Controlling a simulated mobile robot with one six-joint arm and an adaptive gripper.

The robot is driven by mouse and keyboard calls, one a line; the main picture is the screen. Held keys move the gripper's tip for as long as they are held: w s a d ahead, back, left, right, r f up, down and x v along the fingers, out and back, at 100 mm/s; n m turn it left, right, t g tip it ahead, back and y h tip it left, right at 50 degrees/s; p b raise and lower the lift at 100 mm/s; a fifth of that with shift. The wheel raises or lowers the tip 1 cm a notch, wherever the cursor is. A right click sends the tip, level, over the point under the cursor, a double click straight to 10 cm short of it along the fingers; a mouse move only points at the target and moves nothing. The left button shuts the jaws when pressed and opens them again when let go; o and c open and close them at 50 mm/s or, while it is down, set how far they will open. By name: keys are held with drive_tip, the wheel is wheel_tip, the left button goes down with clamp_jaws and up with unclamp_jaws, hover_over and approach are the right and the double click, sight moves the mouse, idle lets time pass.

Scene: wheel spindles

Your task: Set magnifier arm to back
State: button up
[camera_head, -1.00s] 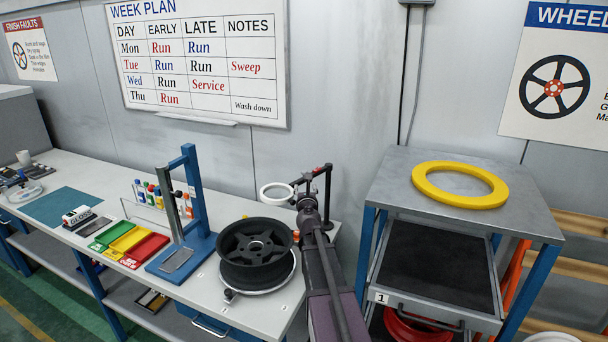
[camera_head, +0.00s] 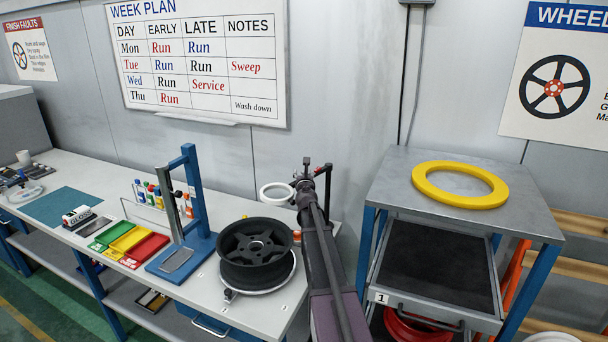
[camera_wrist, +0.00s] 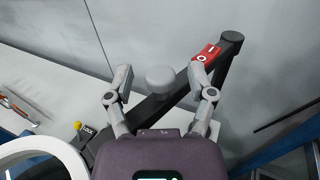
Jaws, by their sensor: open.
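The magnifier arm is a dark bar (camera_wrist: 140,112) running diagonally across the wrist view. In the head view its dark post and bar (camera_head: 327,185) stand at the bench's right end, partly behind my arm. Its white ring (camera_wrist: 40,147) is at lower left in the wrist view and left of my arm in the head view (camera_head: 262,192). A grey round knob (camera_wrist: 160,86) on the bar appears between my open fingers. My gripper (camera_wrist: 159,74) is open, one finger on each side of the knob; contact cannot be told. A red label (camera_wrist: 207,53) marks the bar's upper end.
A yellow knob (camera_wrist: 78,126) beside a LOCK label is near the ring. A black wheel (camera_head: 254,265) on its stand and a blue upright fixture (camera_head: 192,190) are left of my arm. A grey cart (camera_head: 390,180) with a yellow ring (camera_head: 430,187) stands at right.

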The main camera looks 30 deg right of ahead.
clamp_jaws()
drive_tip(key=shift+d, duration=0.15)
idle(0.4)
